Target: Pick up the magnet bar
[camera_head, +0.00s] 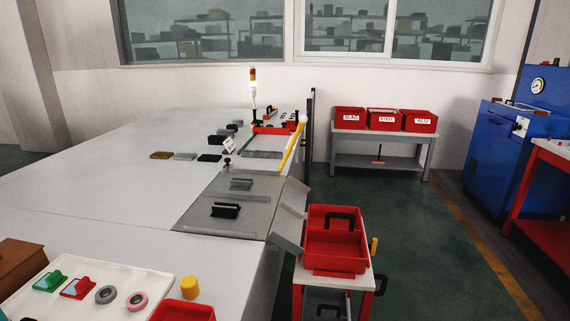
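I cannot tell for sure which thing is the magnet bar. A slim yellow bar (290,148) leans at a slant by the right edge of the long white table, with a pale round end at its top. A black block with a handle-like top (225,210) sits on a grey plate (205,222) on the same table. A smaller grey block (241,184) sits behind it on another grey plate. My gripper is not in view.
A white tray (100,282) at the front left holds green and red handled pieces and two rings. A yellow cylinder (190,287) stands beside it. A red tote (335,250) sits on a cart at right. Labelled red bins (383,119) stand behind. Green floor (420,220) is open at right.

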